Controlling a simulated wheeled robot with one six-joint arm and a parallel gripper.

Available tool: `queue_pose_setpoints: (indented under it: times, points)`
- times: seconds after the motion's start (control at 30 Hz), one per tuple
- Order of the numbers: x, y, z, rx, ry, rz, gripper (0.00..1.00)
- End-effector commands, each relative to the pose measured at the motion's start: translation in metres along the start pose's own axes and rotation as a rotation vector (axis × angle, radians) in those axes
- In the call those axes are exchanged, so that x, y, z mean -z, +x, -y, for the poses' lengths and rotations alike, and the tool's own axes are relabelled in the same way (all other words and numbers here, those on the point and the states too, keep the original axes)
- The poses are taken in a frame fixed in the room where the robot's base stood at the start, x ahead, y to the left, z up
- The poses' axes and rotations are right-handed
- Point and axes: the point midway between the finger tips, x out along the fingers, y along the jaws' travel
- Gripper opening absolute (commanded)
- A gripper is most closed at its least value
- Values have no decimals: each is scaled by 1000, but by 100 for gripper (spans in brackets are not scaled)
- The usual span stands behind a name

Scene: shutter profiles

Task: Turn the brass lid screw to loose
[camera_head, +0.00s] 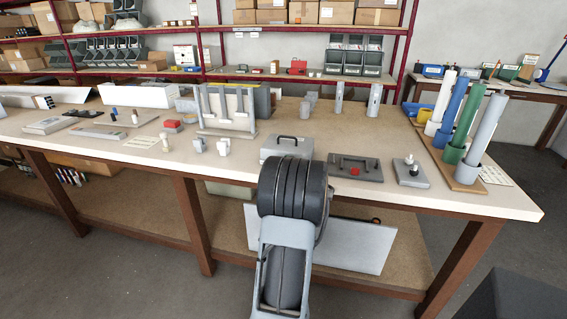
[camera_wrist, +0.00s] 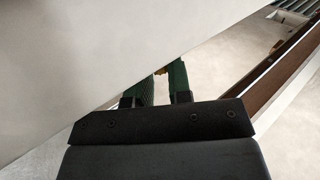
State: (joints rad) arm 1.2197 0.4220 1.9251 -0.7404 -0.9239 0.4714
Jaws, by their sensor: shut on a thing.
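A pale flat panel (camera_wrist: 80,50) cuts across the upper left and hides the tip of the left finger and most of the screw. The screw's turn position cannot be told. In the head view, my arm stands at the bench's front edge and hides my gripper; I cannot make out the screw there.
The bench (camera_head: 480,197) carries a grey case with a handle (camera_head: 283,149), a dark tray (camera_head: 343,169) and a small grey plate with knobs (camera_head: 412,177). Coloured tubes (camera_head: 455,115) stand at the right. A brown rail (camera_wrist: 288,68) runs along the right of the wrist view.

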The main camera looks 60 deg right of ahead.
Motion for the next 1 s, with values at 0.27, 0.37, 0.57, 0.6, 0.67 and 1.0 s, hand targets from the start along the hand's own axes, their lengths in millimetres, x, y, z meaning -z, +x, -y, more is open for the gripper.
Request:
queue_pose_setpoints:
  times: [0.27,0.37,0.57,0.6,0.67,1.0]
  points:
    - [0,0,-2,10,0,-1,0]
    - [0,0,-2,10,-1,-2,0]
    - [1,0,-2,11,-1,-3,26]
    - [1,0,-1,11,-1,-3,29]
    - [1,0,-1,12,-1,-3,29]
    - [1,1,1,16,-1,-3,29]
